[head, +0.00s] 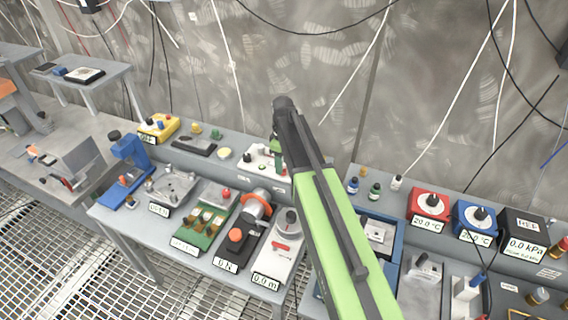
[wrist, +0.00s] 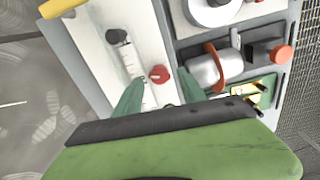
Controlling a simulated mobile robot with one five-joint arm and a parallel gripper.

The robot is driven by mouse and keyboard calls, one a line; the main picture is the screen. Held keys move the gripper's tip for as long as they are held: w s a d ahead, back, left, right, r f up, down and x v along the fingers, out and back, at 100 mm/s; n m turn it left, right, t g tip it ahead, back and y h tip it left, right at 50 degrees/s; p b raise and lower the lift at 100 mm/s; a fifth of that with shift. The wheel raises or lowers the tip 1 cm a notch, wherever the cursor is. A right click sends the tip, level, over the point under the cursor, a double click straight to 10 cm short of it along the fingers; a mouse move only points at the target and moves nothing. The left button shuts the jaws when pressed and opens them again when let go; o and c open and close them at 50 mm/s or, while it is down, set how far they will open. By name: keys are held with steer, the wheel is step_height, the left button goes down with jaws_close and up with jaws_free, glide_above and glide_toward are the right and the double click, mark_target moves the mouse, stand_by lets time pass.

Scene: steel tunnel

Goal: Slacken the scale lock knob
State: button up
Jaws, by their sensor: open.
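A white plate (wrist: 145,42) in the wrist view carries a ruled scale (wrist: 128,60), a black knob (wrist: 117,37) and a small red knob (wrist: 158,74), which looks like the scale lock knob. My gripper (wrist: 161,80) is open, with its green fingertips on either side of the red knob. Gaps show on both sides in this view; I cannot tell the height between fingers and knob. In the head view the white plate (head: 261,157) is on the raised rear shelf, partly hidden by my arm, and a green finger of my gripper (head: 277,147) shows beside it.
An orange-ringed cylinder (head: 257,206), a green board (head: 206,217) and a device marked 0.0 m (head: 281,243) stand on the bench in front. Small bottles (head: 375,191) stand right of my arm. A yellow box (head: 158,127) is at left. Cables hang along the wall.

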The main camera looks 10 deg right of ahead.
step_height(320, 180, up, 15)
steer(key=p, duration=1.3)
steer(key=shift+p, duration=0.4)
steer(key=shift+r, duration=0.1)
steer(key=b, duration=0.6)
glide_toward(284, 171)
steer(key=s+f+b, duration=0.4)
steer(key=s+b, duration=0.2)
steer(key=b, duration=0.1)
steer(key=s+d+f+m+b, duration=0.1)
steer(key=s+f+m+b, duration=0.3)
steer(key=s+m, duration=0.6)
steer(key=shift+s+f+b, duration=0.35)
steer(key=shift+s+f, duration=0.05)
steer(key=shift+s, duration=0.3)
